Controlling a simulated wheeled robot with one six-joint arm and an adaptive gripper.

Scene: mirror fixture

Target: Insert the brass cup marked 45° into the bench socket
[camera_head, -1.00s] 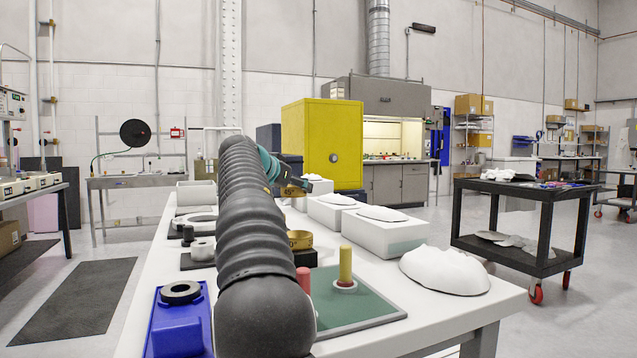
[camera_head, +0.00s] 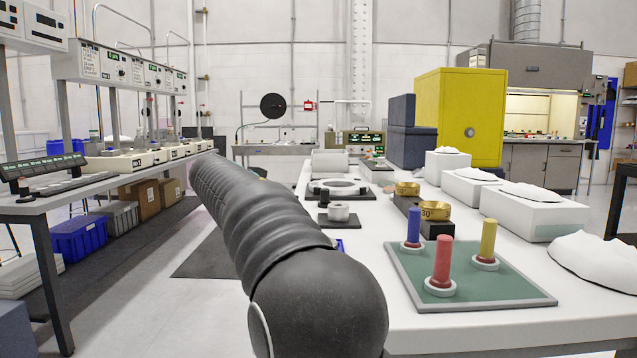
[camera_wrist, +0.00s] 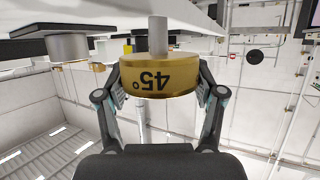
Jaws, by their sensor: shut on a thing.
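My gripper (camera_wrist: 158,88) is shut on the brass cup (camera_wrist: 157,80) marked 45°, with one finger on each side. The marking appears upside down in the wrist view. A grey stem (camera_wrist: 158,36) extends from the cup toward the top of that picture, beside the white bench edge. In the head view my arm hides the gripper and held cup. A grey ring-shaped piece with a hole (camera_head: 340,212) sits on a dark plate on the bench; I cannot tell whether it is the bench socket. A grey cylinder (camera_wrist: 68,47) on a dark plate shows in the wrist view.
A brass cup marked 30° (camera_head: 435,211) and another brass cup (camera_head: 407,189) sit in a black rack. A green board (camera_head: 495,288) holds blue, red and yellow pegs. A larger ring (camera_head: 338,187) lies farther back. White blocks line the bench's right side.

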